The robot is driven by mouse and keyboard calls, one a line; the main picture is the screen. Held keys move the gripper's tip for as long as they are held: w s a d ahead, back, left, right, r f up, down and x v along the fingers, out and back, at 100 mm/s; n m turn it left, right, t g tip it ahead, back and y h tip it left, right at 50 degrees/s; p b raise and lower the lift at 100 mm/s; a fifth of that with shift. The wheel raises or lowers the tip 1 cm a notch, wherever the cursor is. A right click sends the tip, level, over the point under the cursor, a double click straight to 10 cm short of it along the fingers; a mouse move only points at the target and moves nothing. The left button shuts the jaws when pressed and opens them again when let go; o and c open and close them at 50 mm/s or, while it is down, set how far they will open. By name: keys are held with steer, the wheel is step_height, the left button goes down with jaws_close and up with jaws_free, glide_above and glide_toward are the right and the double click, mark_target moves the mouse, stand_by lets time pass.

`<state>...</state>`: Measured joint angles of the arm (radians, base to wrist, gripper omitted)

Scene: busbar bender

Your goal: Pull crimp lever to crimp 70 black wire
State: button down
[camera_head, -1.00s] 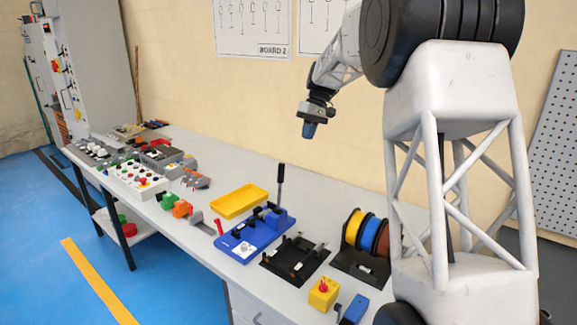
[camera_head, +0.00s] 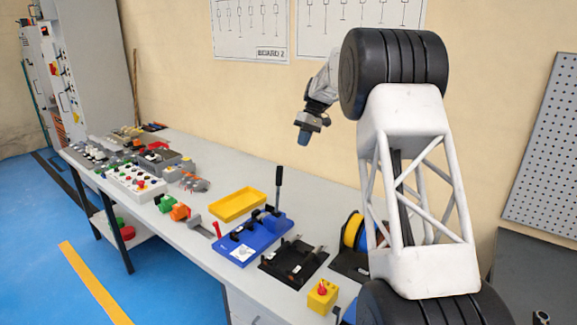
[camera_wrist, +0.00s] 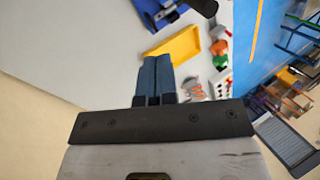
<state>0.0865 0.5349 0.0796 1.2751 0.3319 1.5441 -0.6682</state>
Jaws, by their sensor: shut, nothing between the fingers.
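The crimp lever (camera_head: 278,187) is a black-handled upright lever on the blue crimping fixture (camera_head: 254,236) in the middle of the bench. The fixture shows partly at the top of the wrist view (camera_wrist: 155,12), with a black rounded handle end (camera_wrist: 203,6) beside it. My gripper (camera_head: 304,138) is high above the bench, behind and to the right of the lever's top, and touches nothing. Its two blue fingers (camera_wrist: 155,75) are together and empty in the wrist view. I cannot make out a black wire marked 70.
A yellow tray (camera_head: 237,205) lies behind the fixture. A black fixture (camera_head: 293,262) and a yellow box with a red button (camera_head: 322,296) stand to its right. Wire spools (camera_head: 353,231) are partly hidden by my arm. Switches and boxes (camera_head: 140,178) crowd the left bench.

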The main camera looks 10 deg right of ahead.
steer(key=shift+f, duration=0.1)
steer(key=s+a+f, duration=0.4)
steer(key=a+f, duration=0.2)
steer(key=f, duration=0.2)
steer(key=shift+s+a+f, duration=0.15)
steer(key=shift+s+a, duration=0.15)
steer(key=shift+a, duration=0.1)
steer(key=shift+s+a, duration=0.1)
stand_by(0.6)
